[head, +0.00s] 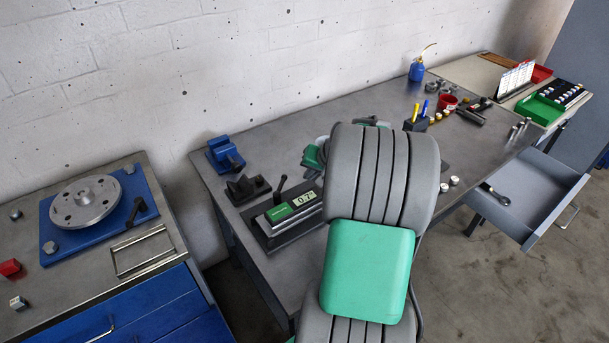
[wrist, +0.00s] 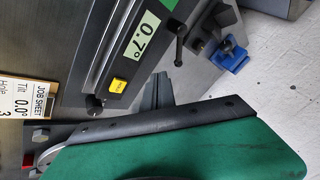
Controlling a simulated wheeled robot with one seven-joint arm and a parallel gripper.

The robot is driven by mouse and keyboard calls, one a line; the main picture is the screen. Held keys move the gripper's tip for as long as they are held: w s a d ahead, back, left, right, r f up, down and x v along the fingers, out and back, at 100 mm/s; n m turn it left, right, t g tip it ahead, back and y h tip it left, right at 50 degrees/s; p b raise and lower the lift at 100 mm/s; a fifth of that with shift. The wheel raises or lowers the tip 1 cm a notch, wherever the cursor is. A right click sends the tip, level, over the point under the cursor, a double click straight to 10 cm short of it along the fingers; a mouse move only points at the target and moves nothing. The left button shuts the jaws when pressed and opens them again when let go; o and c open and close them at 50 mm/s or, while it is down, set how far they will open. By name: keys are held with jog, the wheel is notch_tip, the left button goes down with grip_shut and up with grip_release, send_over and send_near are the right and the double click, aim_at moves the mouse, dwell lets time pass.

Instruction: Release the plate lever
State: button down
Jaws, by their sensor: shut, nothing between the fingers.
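The plate device (head: 290,222) is a dark base with a green label and a display reading 0.7, on the grey bench left of my arm. Its black lever (head: 279,191) stands up, tilted, at the back edge. In the wrist view the lever (wrist: 180,44) shows beside the display (wrist: 140,35), which reads 0.7°. A yellow button (wrist: 118,85) and a dark knob (wrist: 93,102) are on the same device. My gripper (wrist: 160,80) is shut and empty, below the lever in the wrist view and apart from it. In the head view my arm hides part of the device.
A blue vise (head: 225,153) and a black block (head: 247,188) stand behind the device. A rotor disc (head: 86,202) on a blue plate (head: 60,235) is on the left bench. A job sheet (wrist: 25,100) reads Tilt 0.0°. An open drawer (head: 540,190) juts out at right.

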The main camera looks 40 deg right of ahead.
jog(key=p, duration=0.1)
send_near(291, 194)
jog(key=w+d, duration=0.1)
jog(key=w+d+f, duration=0.1)
jog(key=shift+w+d+f, duration=0.15)
jog(key=shift+w+f, duration=0.05)
jog(key=shift+w, duration=0.15)
jog(key=shift+w+a+f+p, duration=0.1)
jog(key=shift+w+a+p, duration=0.5)
jog(key=shift+w+a, duration=0.4)
jog(key=shift+w+a+f, duration=0.15)
jog(key=shift+w+f, duration=0.05)
jog(key=shift+w, duration=0.3)
